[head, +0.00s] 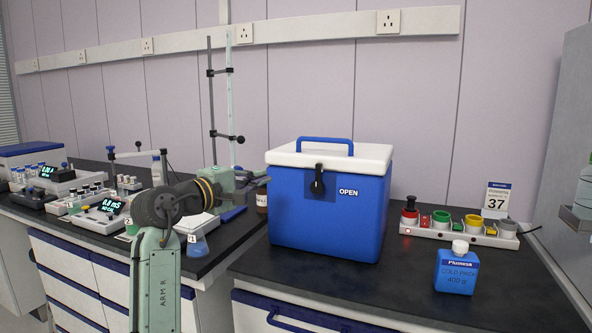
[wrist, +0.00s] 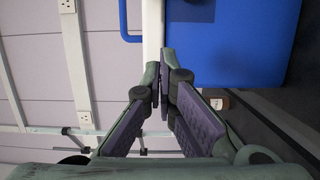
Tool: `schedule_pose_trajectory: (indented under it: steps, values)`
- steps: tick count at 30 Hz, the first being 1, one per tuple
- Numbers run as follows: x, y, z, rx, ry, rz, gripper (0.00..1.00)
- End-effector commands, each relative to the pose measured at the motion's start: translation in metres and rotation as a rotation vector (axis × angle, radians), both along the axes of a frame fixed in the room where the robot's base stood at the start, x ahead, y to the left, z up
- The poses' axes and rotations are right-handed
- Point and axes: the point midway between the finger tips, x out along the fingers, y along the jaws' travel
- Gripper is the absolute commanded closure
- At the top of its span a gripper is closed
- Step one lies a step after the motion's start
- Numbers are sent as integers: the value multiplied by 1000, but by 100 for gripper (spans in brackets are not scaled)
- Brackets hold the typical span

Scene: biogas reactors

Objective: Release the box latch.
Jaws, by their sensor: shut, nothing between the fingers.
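The blue box (head: 325,225) with a white lid (head: 360,158) and blue carry handle (head: 325,141) stands on the dark bench. Its black latch lever (head: 318,182) is upright on the front face, with the word OPEN to its right. The lid looks closed. My gripper (head: 262,174) is left of the box, near its upper left edge. In the wrist view my gripper (wrist: 164,60) is shut and empty, pointing toward the blue box (wrist: 245,45). A dark plate (wrist: 190,10) shows on the box at the top edge; the lever itself is not clear there.
A clamp stand (head: 212,110), a brown bottle (head: 262,199) and a flask (head: 197,245) stand left. The bench in front of the box is clear.

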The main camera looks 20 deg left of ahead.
Motion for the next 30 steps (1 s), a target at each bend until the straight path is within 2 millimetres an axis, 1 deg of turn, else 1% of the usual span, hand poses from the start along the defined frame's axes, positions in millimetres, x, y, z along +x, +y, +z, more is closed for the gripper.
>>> schedule_pose_trajectory:
  steps: [5, 8, 10, 14, 18, 23, 24, 27, 30]
  values:
    - [1, 0, 1, 1, -1, 0, 100]
    - [7, -2, 2, 1, -1, 0, 100]
    - [16, -6, 2, 2, -1, -2, 100]
    - [39, -12, 4, 1, 0, -1, 100]
    - [69, -21, 4, 2, 1, -1, 100]
    - [100, -29, 4, 3, 0, 1, 100]
    - [96, -37, 3, 5, -3, 1, 100]
    - [95, -52, 2, 5, -4, 0, 100]
    - [95, -61, 2, 5, -2, 2, 100]
